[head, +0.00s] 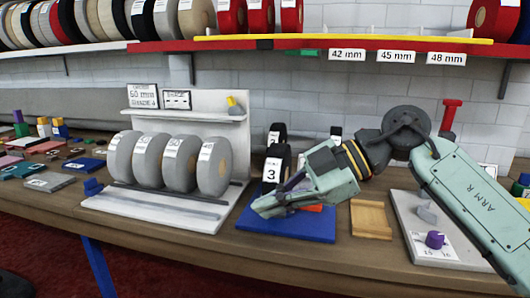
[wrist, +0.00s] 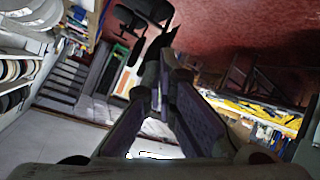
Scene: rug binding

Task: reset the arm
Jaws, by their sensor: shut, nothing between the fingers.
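My gripper (head: 262,207) is at the end of my pale green arm in the head view. It reaches left and slightly down above the blue board (head: 285,227), in front of a black roll marked 3 (head: 271,172). Its fingers are shut with nothing between them. The fingers also meet near the middle of the wrist view (wrist: 166,75), with the room and the red floor behind them. The gripper hides part of the blue board and what stands behind it.
Several grey rolls (head: 180,163) stand in a white rack (head: 150,213) left of my gripper. A wooden tray (head: 370,218) and a grey board with a purple knob (head: 434,240) lie to the right. A shelf of rolls (head: 340,45) runs above. The bench front (head: 200,238) is fairly clear.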

